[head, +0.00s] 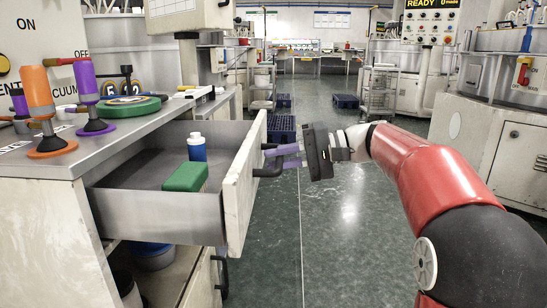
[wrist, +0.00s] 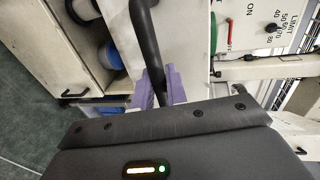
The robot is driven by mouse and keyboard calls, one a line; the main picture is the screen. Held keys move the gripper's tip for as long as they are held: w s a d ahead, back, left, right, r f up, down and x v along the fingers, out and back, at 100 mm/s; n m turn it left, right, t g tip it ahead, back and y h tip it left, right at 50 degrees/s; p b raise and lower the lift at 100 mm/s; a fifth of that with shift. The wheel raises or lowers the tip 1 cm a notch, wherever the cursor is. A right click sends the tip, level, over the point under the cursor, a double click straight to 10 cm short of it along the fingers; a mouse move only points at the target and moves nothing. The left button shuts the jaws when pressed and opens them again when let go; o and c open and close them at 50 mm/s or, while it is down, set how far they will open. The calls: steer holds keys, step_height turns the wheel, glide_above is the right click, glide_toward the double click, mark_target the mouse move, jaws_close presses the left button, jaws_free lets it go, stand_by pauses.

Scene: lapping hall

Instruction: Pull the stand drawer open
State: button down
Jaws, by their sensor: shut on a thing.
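The stand drawer (head: 238,185) is pulled well out of the stand. A green block (head: 187,177) and a white bottle with a blue lower part (head: 197,150) stand inside it. The drawer has a dark bar handle (head: 268,168) on its front, which also shows in the wrist view (wrist: 147,40). My gripper (head: 278,157) comes from the right, and its purple fingers are shut on the handle. In the wrist view the fingers (wrist: 158,88) sit on both sides of the dark bar. The fingertips are partly hidden behind the handle in the head view.
The stand top (head: 130,122) carries orange and purple handled tools and a green disc (head: 127,107). A lower drawer handle (head: 221,275) shows below the open drawer. The green floor (head: 345,240) is clear ahead. Blue crates (head: 283,128) stand on the floor farther back.

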steer(key=c, duration=1.5)
jaws_free()
steer(key=p+v, duration=0.1)
steer(key=v, duration=0.6)
steer(key=shift+s+d, duration=0.1)
steer(key=shift+d, duration=0.3)
